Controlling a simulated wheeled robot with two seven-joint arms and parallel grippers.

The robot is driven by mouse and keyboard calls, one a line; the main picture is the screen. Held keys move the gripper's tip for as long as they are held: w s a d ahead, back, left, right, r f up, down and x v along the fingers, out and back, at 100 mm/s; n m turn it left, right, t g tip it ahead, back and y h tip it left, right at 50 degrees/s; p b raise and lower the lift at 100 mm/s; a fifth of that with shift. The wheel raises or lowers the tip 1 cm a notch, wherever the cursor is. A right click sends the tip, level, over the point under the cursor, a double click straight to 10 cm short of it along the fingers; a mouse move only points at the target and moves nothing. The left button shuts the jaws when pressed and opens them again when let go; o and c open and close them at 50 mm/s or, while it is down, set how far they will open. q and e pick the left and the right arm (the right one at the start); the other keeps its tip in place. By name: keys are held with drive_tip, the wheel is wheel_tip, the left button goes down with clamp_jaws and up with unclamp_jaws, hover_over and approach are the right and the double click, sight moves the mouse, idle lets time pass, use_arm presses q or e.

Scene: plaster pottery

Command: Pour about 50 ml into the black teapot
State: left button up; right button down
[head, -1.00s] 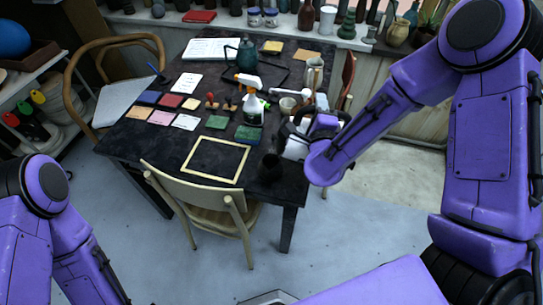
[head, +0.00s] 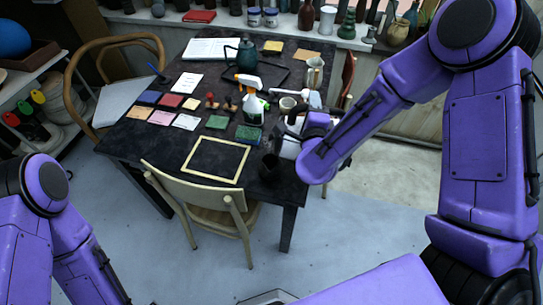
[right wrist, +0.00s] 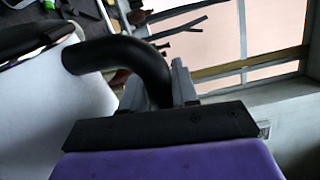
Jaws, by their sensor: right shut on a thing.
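A dark, greenish-looking teapot (head: 247,55) stands upright on the black tray (head: 277,78) at the back of the table. My right gripper (right wrist: 160,85) is shut on the black curved handle (right wrist: 130,55) of a white vessel (right wrist: 55,100), which is cut off in the right wrist view. In the head view the white vessel (head: 288,148) is at the table's right edge, partly hidden by my purple wrist. I cannot tell whether it touches the table or how far it tilts. No stream of liquid shows. My left gripper is out of view.
A spray bottle (head: 251,103) and a pale mug (head: 287,105) stand near the held vessel. A dark cup (head: 270,166) is at the near right corner. A pale-framed board (head: 215,160) lies in front. A chair (head: 217,213) stands at the near edge.

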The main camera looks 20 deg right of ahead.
drive_tip(key=shift+w+a+r, duration=0.15)
drive_tip(key=shift+a+r, duration=0.1)
drive_tip(key=shift+a, duration=0.05)
drive_tip(key=shift+d, duration=0.3)
idle(0.4)
drive_tip(key=shift+n, duration=0.3)
idle(0.9)
drive_tip(key=shift+a, duration=0.1)
